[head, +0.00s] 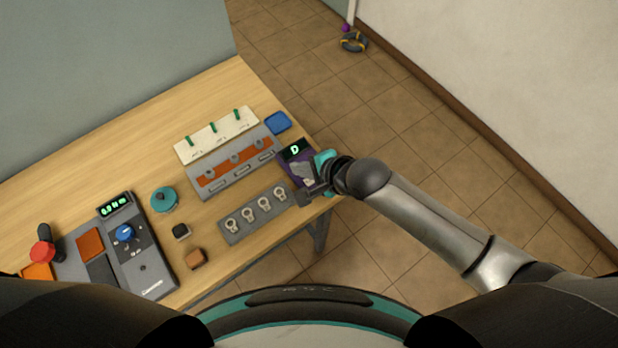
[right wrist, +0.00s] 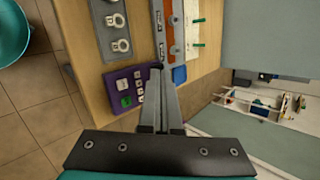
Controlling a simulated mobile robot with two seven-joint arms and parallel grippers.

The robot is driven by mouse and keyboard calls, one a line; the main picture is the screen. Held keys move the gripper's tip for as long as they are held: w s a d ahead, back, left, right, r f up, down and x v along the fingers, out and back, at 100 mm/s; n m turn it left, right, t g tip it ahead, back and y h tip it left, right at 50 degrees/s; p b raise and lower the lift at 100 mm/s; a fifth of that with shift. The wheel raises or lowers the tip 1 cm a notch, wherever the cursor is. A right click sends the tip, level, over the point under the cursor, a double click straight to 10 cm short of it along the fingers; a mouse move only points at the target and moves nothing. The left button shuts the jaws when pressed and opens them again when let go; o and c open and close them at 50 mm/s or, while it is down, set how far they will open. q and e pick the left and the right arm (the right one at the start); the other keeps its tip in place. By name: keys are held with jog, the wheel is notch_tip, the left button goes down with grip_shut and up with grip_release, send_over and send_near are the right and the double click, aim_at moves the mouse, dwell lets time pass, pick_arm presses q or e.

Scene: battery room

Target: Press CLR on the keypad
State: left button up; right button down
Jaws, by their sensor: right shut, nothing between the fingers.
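The keypad (head: 296,150) is a purple panel with a dark display showing a green "D", at the right end of the wooden table. My right gripper (head: 307,191) is over its near part in the head view and hides many of its keys. In the right wrist view the keypad (right wrist: 113,94) lies just left of the closed fingertips (right wrist: 157,68). It has green keys and pale keys there, and I cannot read which is CLR. The fingers are shut and empty; I cannot tell whether they touch the keypad. My left gripper is not in view.
A grey plate with several ring tags (head: 254,214) lies beside the keypad. Behind are an orange-striped rack (head: 236,170), a white board with green pegs (head: 215,134) and a blue block (head: 278,122). A meter with a blue knob (head: 146,262) stands at left. Open floor is at right.

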jog(key=w+d+f+m, duration=0.1)
jog(key=w+d+m, duration=0.1)
jog(key=m, duration=0.1)
jog(key=w+d+f+m, duration=0.1)
jog(key=m, duration=0.1)
jog(key=shift+w+f, duration=0.3)
jog(key=shift+w, duration=0.1)
jog(key=b, duration=0.8)
send_over(313, 183)
notch_tip(313, 183, down, 8)
jog(key=shift+r, duration=0.1)
jog(key=shift+f, duration=0.5)
jog(key=shift+f, duration=0.1)
dwell(1.1)
jog(key=shift+f+b, duration=0.3)
jog(key=shift+f, duration=0.05)
